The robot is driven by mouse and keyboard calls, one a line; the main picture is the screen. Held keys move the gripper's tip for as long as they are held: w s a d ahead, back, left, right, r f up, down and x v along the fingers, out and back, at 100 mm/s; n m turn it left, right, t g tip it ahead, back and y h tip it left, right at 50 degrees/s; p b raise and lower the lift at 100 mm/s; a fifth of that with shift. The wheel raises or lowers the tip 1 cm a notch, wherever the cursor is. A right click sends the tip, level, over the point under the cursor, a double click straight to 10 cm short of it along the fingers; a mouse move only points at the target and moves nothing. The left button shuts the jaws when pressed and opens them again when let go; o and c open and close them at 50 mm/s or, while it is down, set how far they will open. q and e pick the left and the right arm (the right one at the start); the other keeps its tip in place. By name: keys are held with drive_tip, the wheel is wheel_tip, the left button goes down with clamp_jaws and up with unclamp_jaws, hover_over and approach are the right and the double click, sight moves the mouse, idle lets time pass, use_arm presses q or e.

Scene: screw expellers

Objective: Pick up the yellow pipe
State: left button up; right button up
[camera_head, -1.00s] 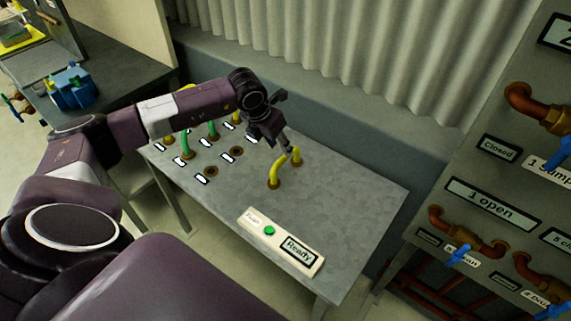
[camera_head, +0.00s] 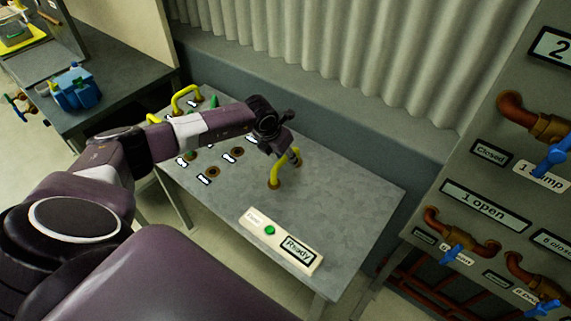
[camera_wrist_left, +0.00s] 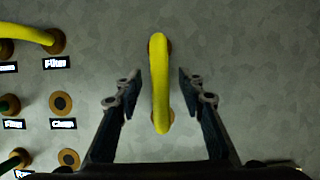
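The yellow pipe (camera_head: 277,171) is a bent tube standing in two brown sockets on the right part of the grey table. In the left wrist view the yellow pipe (camera_wrist_left: 160,85) runs upright in the picture, between the two open fingers. My left gripper (camera_head: 289,158) is above and close to the pipe; the arm hides part of its top in the head view. In the left wrist view the left gripper (camera_wrist_left: 157,90) is open, with a gap on each side of the pipe. Contact is not visible. My right gripper is not in view.
More yellow pipes (camera_head: 186,92), a green pipe (camera_head: 214,101), labels and empty sockets (camera_head: 236,152) are on the table's left side. A white panel (camera_head: 282,240) with a green button reading "Ready" lies at the front. A valve board (camera_head: 480,215) stands at the right.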

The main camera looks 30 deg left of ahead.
use_arm(q)
drive_tip(key=shift+f+b, duration=0.25)
drive_tip(key=shift+b, duration=0.1)
idle(0.3)
clamp_jaws()
idle(0.4)
